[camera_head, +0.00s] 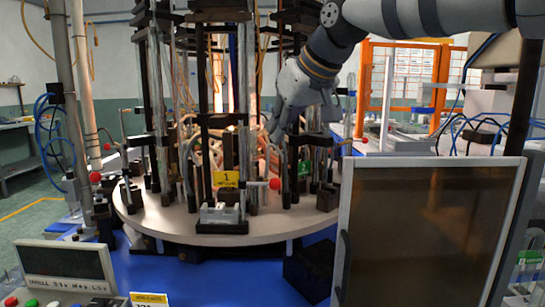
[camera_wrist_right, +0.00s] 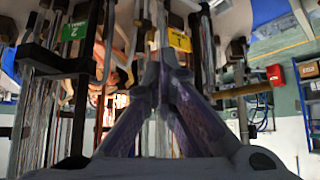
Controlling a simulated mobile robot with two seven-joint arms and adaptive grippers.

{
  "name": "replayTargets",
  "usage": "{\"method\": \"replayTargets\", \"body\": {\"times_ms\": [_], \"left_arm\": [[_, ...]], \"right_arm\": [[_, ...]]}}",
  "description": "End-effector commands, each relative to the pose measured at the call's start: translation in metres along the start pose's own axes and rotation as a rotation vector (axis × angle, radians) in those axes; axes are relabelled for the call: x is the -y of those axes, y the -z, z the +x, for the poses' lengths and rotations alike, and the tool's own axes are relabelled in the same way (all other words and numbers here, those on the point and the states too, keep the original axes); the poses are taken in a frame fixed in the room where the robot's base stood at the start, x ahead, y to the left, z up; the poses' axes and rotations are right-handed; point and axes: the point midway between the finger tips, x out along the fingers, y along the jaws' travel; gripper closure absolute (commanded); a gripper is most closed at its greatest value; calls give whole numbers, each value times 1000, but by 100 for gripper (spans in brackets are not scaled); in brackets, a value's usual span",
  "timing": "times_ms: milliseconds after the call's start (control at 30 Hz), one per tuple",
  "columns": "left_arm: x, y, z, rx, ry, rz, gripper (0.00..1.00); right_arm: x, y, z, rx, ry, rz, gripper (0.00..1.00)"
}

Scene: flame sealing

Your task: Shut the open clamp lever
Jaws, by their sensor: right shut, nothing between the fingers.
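My right gripper (camera_head: 276,132) reaches down from the upper right in the head view, in front of the glass tubes on the round turntable (camera_head: 180,222). Its fingers are shut and empty, and they meet at the tips in the right wrist view (camera_wrist_right: 166,58). At the station with the yellow "1" sign (camera_head: 226,179), a clamp lever with a red ball knob (camera_head: 275,184) sticks out to the right, below and apart from the gripper. I cannot tell which lever is open. My left gripper is out of view.
Other red knobs (camera_head: 95,177) stick out at the turntable's left. Tall glass tubes and dark posts crowd around my fingers. A green "2" sign (camera_wrist_right: 70,31) is at the wrist view's left. A dark framed panel (camera_head: 430,235) stands at the front right.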

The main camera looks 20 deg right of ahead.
Motion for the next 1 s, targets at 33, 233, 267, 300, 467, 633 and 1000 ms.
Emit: {"method": "replayTargets", "body": {"times_ms": [33, 233, 267, 300, 467, 633, 1000], "left_arm": [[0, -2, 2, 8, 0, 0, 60], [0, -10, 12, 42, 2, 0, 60], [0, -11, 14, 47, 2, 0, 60], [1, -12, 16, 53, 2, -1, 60], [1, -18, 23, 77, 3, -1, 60], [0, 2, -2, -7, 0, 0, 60], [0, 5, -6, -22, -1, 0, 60]], "right_arm": [[0, -2, 10, 7, 2, 1, 100], [0, -5, 54, 14, 3, 2, 100], [0, -5, 61, 14, 4, 3, 100], [0, -5, 70, 13, 3, 3, 100], [0, -5, 104, 12, 3, 2, 100], [1, -18, 72, -12, -3, -2, 100], [0, -35, 77, 3, 0, 1, 100]]}}
